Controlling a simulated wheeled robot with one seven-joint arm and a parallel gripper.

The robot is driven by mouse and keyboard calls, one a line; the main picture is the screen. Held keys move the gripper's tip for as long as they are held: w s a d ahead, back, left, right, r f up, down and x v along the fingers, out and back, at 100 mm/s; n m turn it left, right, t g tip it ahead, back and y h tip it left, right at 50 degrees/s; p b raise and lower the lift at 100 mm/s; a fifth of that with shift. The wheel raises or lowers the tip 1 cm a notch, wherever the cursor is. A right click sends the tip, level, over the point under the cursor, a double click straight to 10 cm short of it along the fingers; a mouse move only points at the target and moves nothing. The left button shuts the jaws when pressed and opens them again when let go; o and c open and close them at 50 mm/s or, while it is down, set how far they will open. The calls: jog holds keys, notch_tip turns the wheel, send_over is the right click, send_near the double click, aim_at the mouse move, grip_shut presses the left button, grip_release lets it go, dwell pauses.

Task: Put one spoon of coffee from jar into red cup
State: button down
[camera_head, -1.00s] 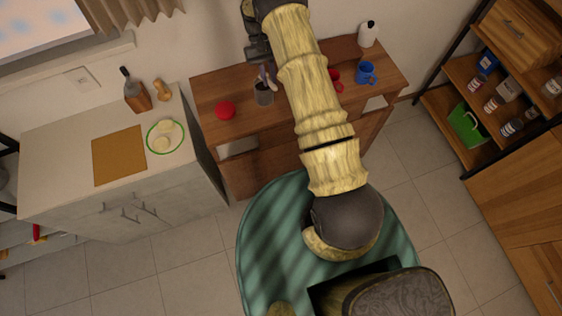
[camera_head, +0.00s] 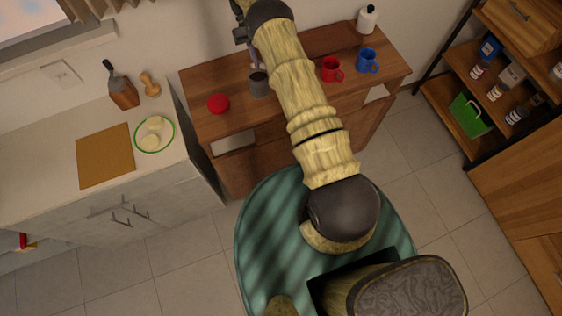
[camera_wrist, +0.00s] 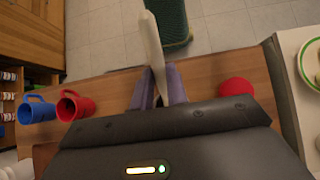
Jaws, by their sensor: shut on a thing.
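My gripper (camera_wrist: 160,85) is shut on a pale, long spoon (camera_wrist: 152,45) between its purple fingers in the wrist view. The grey coffee jar (camera_head: 259,85) stands on the wooden table, just below the gripper in the head view. What is in the jar cannot be made out. The jar does not show in the wrist view. The red cup (camera_head: 331,69) stands upright to the right of my arm; it also shows in the wrist view (camera_wrist: 75,106). Whether the spoon carries coffee cannot be told.
A round red object (camera_head: 218,103) lies left of the jar. A blue cup (camera_head: 367,60) stands right of the red cup, and a white bottle (camera_head: 367,19) behind it. A counter (camera_head: 60,140) with a cutting board is at left; shelves are at right.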

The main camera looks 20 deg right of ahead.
jog(key=shift+f, duration=0.1)
jog(key=shift+f+b, duration=0.15)
jog(key=shift+b, duration=0.35)
dwell(0.3)
jog(key=shift+w+f+b, duration=0.1)
jog(key=shift+f+b, duration=1.35)
jog(key=shift+f, duration=0.45)
jog(key=shift+d+f+b, duration=0.2)
jog(key=shift+f+b, duration=0.2)
jog(key=shift+f, duration=0.1)
jog(key=shift+a+f+b, duration=0.2)
jog(key=shift+f+b, duration=0.1)
jog(key=shift+f, duration=0.2)
jog(key=shift+r, duration=0.1)
jog(key=shift+d, duration=0.1)
